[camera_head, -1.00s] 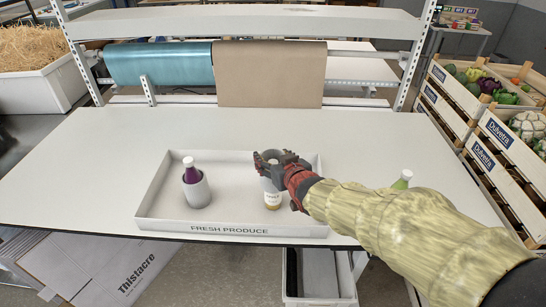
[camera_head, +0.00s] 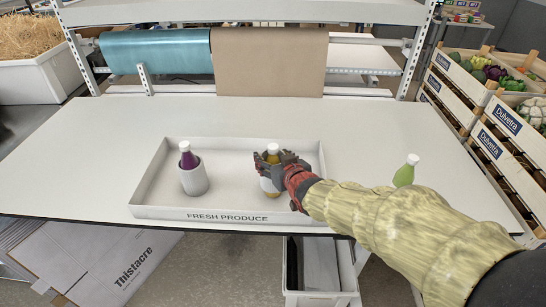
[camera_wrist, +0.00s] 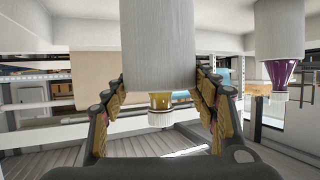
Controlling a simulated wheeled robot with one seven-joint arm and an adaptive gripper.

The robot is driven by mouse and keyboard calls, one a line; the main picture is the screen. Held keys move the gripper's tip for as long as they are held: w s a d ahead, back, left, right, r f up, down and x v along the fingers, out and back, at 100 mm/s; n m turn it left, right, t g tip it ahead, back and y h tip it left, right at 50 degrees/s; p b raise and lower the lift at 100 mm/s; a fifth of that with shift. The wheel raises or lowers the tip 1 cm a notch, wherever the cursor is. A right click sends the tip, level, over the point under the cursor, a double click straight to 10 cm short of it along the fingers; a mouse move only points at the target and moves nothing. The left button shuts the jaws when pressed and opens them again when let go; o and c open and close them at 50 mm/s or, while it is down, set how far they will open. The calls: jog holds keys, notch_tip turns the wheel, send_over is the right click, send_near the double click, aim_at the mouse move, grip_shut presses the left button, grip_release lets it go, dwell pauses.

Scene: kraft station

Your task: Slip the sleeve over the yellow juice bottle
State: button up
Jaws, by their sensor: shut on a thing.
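The yellow juice bottle (camera_head: 273,158) stands upright in the right half of the tray, its white cap and yellow neck showing above my gripper. The grey-white sleeve (camera_wrist: 158,45) is around the bottle, whose neck and cap stick out of its end in the wrist view (camera_wrist: 160,108). My gripper (camera_head: 276,164) is shut on the sleeve, with a finger on each side.
A purple bottle in a sleeve (camera_head: 193,176) stands in the tray's left half. The white tray (camera_head: 228,216) reads "FRESH PRODUCE". A green bottle (camera_head: 405,172) stands on the table at right, behind my arm. The table (camera_head: 110,145) is clear at left.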

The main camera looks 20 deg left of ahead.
jog(key=shift+f, duration=0.45)
jog(key=o, duration=0.8)
jog(key=shift+c, duration=0.2)
jog(key=v, duration=1.2)
jog(key=shift+f, duration=0.1)
